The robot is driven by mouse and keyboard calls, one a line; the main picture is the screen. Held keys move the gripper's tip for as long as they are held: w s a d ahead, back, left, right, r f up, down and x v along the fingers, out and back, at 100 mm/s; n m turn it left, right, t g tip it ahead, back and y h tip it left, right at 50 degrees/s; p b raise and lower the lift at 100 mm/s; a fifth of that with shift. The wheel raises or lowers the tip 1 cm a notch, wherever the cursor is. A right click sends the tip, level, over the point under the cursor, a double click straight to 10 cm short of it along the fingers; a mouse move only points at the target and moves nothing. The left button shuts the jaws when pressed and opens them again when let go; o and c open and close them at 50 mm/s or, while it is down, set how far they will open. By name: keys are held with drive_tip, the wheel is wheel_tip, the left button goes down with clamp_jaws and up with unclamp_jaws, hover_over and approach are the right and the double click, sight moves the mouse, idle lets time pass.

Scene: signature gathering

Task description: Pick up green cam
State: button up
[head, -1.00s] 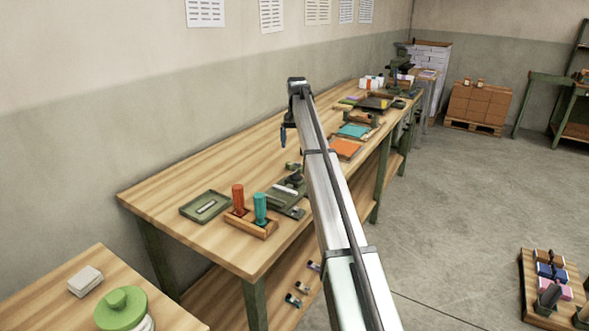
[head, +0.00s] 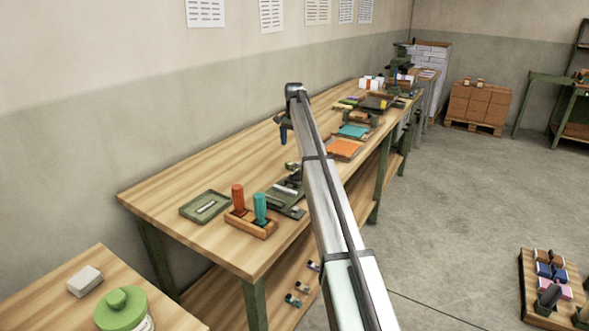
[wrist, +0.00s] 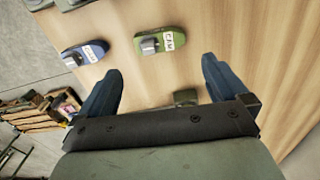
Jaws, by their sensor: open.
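The green cam (wrist: 160,41) lies on the wooden bench top in the wrist view, with a white "CAM" label and a grey metal block on it. My gripper (wrist: 162,68) is open and empty, its two dark blue fingers spread apart. The green cam lies ahead of the fingertips, roughly centred on the gap. A blue cam (wrist: 84,54) with a similar label lies left of it, near the bench edge. In the head view my gripper (head: 283,134) hangs above the long bench; I cannot clearly make out the green cam there.
A small green block (wrist: 185,97) shows between the fingers, partly hidden by the gripper body. The long bench (head: 165,190) also carries a green tray (head: 190,212), a wooden holder (head: 250,229) with orange and teal handles, and coloured pads farther back. Bare wood lies along the wall side.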

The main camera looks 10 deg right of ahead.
sight(294, 164)
drive_tip(key=shift+f, duration=4.75)
drive_tip(key=c, duration=1)
drive_tip(key=shift+c, duration=0.4)
drive_tip(key=shift+r, duration=0.15)
